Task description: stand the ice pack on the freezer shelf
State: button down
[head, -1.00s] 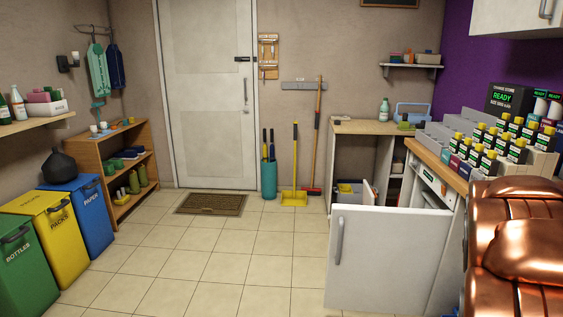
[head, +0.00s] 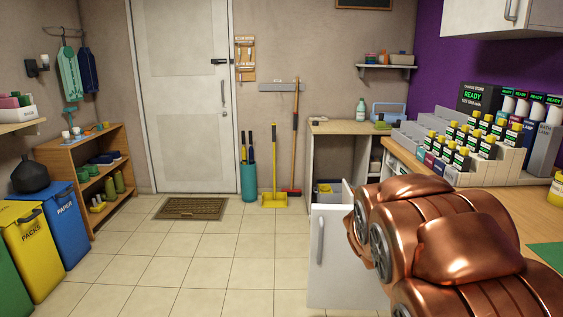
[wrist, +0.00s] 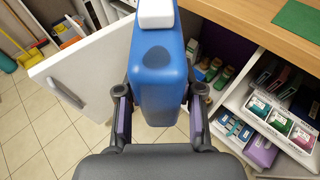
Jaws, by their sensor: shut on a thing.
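The ice pack (wrist: 160,75) is a blue slab with a white cap and a dark oval patch on its face. It stands out ahead of my wrist in the wrist view, between the two fingers of my gripper (wrist: 160,97), which is shut on it. A white door (wrist: 92,72) with a grey handle stands open to the left of the pack; it also shows in the head view (head: 330,262). To the right, under the counter, are open storage levels with bottles and jars. I cannot tell which surface is the freezer shelf. My arm hides the gripper in the head view.
A wooden counter (wrist: 258,28) runs above the storage at right. A white pull-out tray (wrist: 306,138) holds coloured jars, with purple packs (wrist: 262,152) below. A yellow dustpan (head: 274,200) and a broom stand by the far wall. The tiled floor (head: 215,270) at left is clear.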

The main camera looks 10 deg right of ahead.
jog(key=w+a+f+n+t+y, duration=0.2)
jog(key=w+a+n+y, duration=0.1)
jog(key=a, duration=0.7)
jog(key=w+a+f+n+t+y, duration=0.1)
jog(key=w+a+n+t+y, duration=0.15)
jog(key=a, duration=0.75)
jog(key=w+a+f+n+t+y, duration=0.2)
jog(key=w+a+n+y, duration=0.15)
jog(key=a, duration=0.65)
notch_tip(320, 180, up, 14)
jog(key=m+h+p, duration=0.1)
jog(key=p, duration=1.2)
jog(key=shift+w+d+f, duration=0.2)
jog(key=shift+w+f, duration=0.05)
jog(key=shift+w, duration=0.05)
jog(key=shift+d+g, duration=0.1)
jog(key=shift+g, duration=0.15)
